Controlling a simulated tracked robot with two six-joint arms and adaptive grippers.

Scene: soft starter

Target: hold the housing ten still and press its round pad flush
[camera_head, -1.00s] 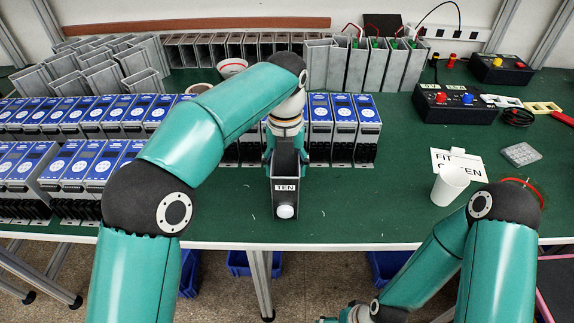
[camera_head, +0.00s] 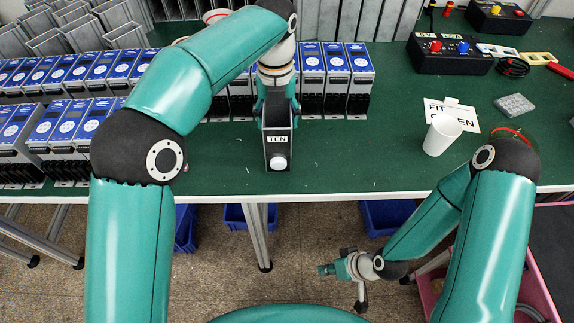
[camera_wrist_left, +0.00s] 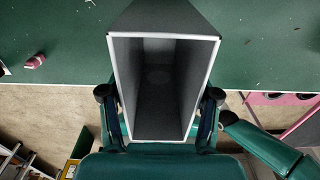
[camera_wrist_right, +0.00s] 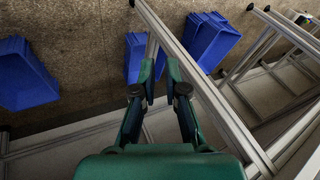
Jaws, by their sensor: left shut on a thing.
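Housing ten (camera_head: 278,148) is a grey, open box standing near the front edge of the green table, with a TEN label on its near face. Its white round pad (camera_head: 278,162) sits below the label; I cannot tell how far it stands out. My left gripper (camera_head: 276,104) is shut on the housing, one finger on each side. The left wrist view looks into the hollow housing (camera_wrist_left: 165,18) between the left gripper's fingers (camera_wrist_left: 160,95). My right gripper (camera_head: 342,284) is open and empty, below and in front of the table edge; its parted fingers (camera_wrist_right: 161,75) show in the right wrist view.
Rows of blue-fronted housings (camera_head: 68,120) stand left and behind. Blue bins (camera_head: 385,217) are under the table.

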